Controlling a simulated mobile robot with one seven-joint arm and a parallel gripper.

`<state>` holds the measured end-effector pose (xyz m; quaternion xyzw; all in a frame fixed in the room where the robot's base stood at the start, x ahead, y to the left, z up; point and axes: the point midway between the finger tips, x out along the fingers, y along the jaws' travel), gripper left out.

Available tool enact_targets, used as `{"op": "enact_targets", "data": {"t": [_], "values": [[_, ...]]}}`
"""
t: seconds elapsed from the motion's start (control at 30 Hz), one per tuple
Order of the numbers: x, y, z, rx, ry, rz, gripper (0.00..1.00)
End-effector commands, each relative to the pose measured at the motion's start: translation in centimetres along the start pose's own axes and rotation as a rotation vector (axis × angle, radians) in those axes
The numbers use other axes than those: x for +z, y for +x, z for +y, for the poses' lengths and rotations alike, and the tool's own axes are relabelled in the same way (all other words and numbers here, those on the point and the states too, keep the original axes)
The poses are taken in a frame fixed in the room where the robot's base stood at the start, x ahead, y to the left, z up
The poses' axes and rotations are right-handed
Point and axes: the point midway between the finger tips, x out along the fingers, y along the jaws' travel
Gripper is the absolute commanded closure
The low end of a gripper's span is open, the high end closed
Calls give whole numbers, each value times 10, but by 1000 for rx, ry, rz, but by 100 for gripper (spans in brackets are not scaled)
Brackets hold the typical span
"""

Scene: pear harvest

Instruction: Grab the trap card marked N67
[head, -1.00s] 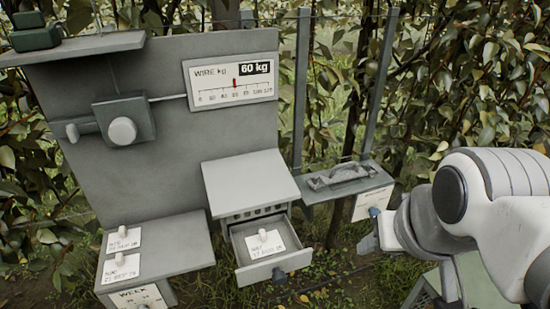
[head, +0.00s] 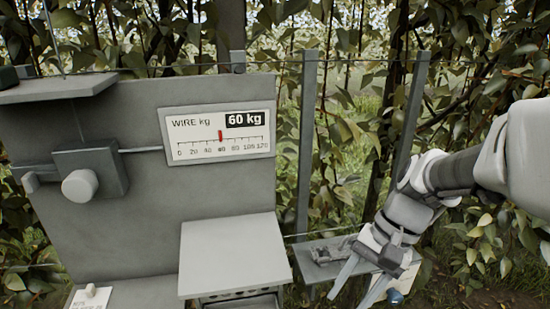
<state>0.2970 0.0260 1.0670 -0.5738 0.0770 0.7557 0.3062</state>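The drawer (head: 240,301) under the light grey box shows only as a strip at the bottom edge. The card that lay in it a second ago is out of view. Another white card (head: 92,298) with a pale knob lies on the left shelf, cut off by the bottom edge; its marking is too small to read surely. I cannot make out a card marked N67. My gripper (head: 347,302) points down and left at the lower right, to the right of the box. Its two fingers are apart with nothing seen between them.
The light grey box (head: 232,255) stands in front of a grey panel with a dial knob (head: 80,186) and a wire gauge (head: 220,133) reading 60 kg. A small side shelf (head: 315,268) bearing a grey object is close behind my gripper. Posts and foliage stand behind.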

Motion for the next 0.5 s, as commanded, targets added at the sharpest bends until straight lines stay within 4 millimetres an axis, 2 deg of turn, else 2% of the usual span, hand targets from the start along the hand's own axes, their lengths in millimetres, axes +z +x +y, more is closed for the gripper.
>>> {"op": "enact_targets", "data": {"t": [0.03, 0.2, 0.5], "values": [[-8, 12, 0, -22, 58, -70, 51], [-26, 40, -8, -107, 238, -287, 51], [-63, 77, -18, -291, 525, -665, 51]]}}
